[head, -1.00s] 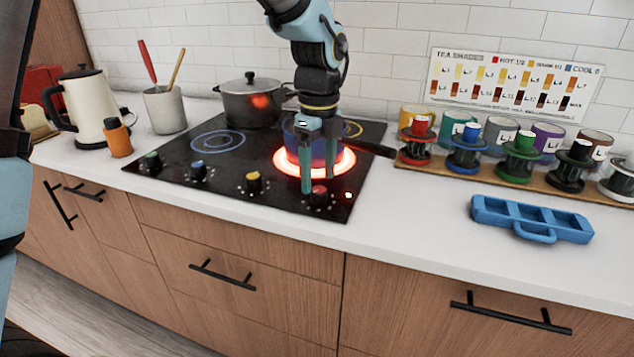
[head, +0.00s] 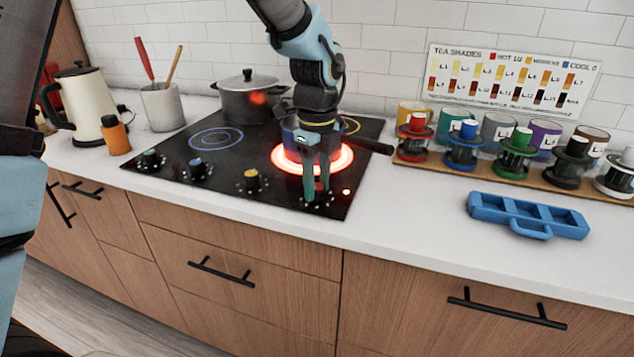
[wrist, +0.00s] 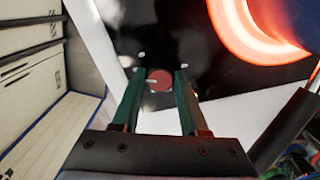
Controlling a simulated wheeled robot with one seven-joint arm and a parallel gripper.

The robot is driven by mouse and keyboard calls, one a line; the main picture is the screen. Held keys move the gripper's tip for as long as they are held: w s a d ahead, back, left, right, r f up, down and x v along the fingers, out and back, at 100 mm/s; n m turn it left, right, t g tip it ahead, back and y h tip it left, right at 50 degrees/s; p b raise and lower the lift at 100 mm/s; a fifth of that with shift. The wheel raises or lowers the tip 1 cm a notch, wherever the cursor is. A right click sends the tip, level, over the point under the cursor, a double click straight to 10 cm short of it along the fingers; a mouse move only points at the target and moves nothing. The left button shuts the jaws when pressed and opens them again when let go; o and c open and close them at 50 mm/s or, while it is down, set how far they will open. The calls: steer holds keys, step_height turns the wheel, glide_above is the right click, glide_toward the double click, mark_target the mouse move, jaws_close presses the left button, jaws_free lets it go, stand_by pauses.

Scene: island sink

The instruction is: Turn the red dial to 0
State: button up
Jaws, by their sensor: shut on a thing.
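The red dial (wrist: 159,80) is at the front right of the black cooktop; a pale pointer mark on its face points left in the wrist view. In the head view my fingers mostly hide it, leaving a little red between them (head: 318,187). My gripper (wrist: 159,76) points down with one finger on each side of the dial, shut on it; it also shows in the head view (head: 314,192). The burner (head: 340,162) behind the dial glows orange-red with a pan (head: 292,142) on it. A small red light (head: 346,192) shines right of the dial.
The pan's black handle (head: 372,146) sticks out right. A grey pot (head: 248,100) stands behind. A blue tray (head: 485,207) lies on the right counter.

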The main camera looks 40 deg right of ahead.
jaws_close()
